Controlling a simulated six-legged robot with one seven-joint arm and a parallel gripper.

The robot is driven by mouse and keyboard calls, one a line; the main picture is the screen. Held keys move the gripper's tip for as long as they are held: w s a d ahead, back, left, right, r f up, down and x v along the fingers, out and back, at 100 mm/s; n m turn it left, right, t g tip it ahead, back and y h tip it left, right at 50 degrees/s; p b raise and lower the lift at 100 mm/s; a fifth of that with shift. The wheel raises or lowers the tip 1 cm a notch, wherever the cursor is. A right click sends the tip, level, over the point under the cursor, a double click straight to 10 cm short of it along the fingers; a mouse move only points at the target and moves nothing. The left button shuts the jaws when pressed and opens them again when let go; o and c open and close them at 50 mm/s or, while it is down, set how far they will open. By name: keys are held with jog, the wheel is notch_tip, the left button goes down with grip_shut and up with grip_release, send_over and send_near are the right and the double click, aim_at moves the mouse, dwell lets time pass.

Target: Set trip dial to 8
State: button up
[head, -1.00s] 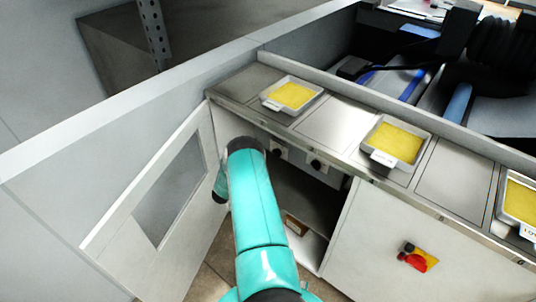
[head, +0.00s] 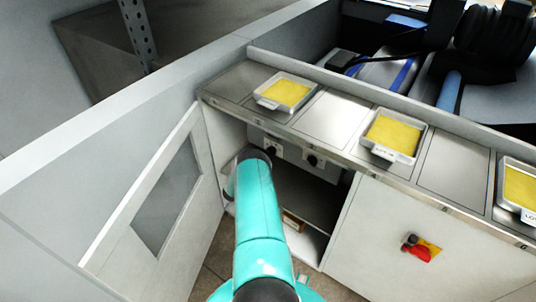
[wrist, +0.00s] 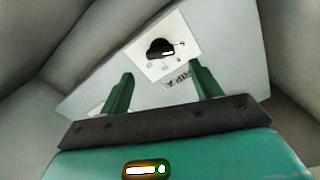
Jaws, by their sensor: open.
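A black dial (wrist: 160,48) on a white square plate (wrist: 180,62) shows ahead in the wrist view. Small marks surround it, too small to read. My gripper (wrist: 160,85) is open, its two green fingers either side of the view, apart from the dial and empty between them. In the head view two dark dials, a left one (head: 271,151) and a right one (head: 311,160), sit on the panel inside the open cabinet. I cannot tell from the head view which one the wrist view shows. My teal arm reaches into the cabinet and hides my gripper there.
The cabinet door (head: 150,205) with a grey window stands open on the left. A worktop edge (head: 345,160) overhangs the dials, with yellow-filled trays (head: 394,135) on it. A shelf (head: 305,195) lies below. A red switch (head: 418,252) is on the right front panel.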

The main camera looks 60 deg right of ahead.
jog(key=d, duration=0.6)
jog(key=shift+s, duration=0.45)
jog(key=shift+d, duration=0.1)
jog(key=c, duration=1)
jog(key=shift+m, duration=0.3)
jog(key=shift+f+m, duration=0.1)
jog(key=shift+m, duration=3.9)
